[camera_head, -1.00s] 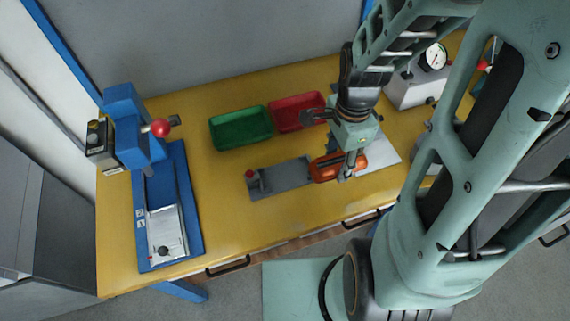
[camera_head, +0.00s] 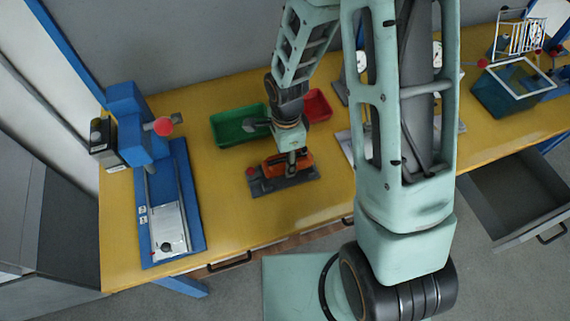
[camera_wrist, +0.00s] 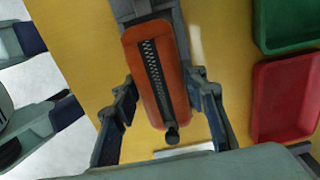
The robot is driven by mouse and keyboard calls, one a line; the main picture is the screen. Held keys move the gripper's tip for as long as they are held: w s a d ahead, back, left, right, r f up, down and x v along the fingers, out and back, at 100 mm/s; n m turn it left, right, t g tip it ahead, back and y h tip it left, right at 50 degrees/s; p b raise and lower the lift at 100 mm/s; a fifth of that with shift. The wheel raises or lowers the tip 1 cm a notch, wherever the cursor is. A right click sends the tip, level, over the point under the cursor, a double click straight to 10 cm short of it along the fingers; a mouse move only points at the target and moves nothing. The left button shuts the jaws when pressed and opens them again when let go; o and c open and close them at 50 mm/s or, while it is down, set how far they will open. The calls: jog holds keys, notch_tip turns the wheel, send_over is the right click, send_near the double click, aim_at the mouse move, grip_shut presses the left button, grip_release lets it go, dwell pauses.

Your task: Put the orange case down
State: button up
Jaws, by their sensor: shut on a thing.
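The orange case (camera_head: 271,166) is in my gripper (camera_head: 291,163), over the grey fixture plate (camera_head: 298,181) on the yellow bench. In the wrist view the case (camera_wrist: 179,80) is long and round-ended, with a black ribbed strip along its middle. My gripper's fingers (camera_wrist: 163,88) stand on both its long sides, shut on it. Part of the grey fixture shows beyond its far end. I cannot tell whether the case touches the plate. My wrist hides part of the case in the head view.
A green tray (camera_head: 228,128) and a red tray (camera_head: 318,105) stand behind the fixture. A red knob (camera_head: 251,172) is at the fixture's left end. A blue press (camera_head: 190,200) stands at the left. Bench between press and fixture is clear. An open drawer (camera_head: 520,195) juts out at right.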

aim_at(285, 158)
jog(key=shift+w+a+f, duration=0.1)
jog(key=shift+a+f, duration=0.05)
jog(key=shift+f, duration=1.55)
jog(key=shift+f, duration=0.15)
jog(key=o, duration=1.2)
notch_tip(285, 158, up, 12)
jog(key=shift+r, duration=0.15)
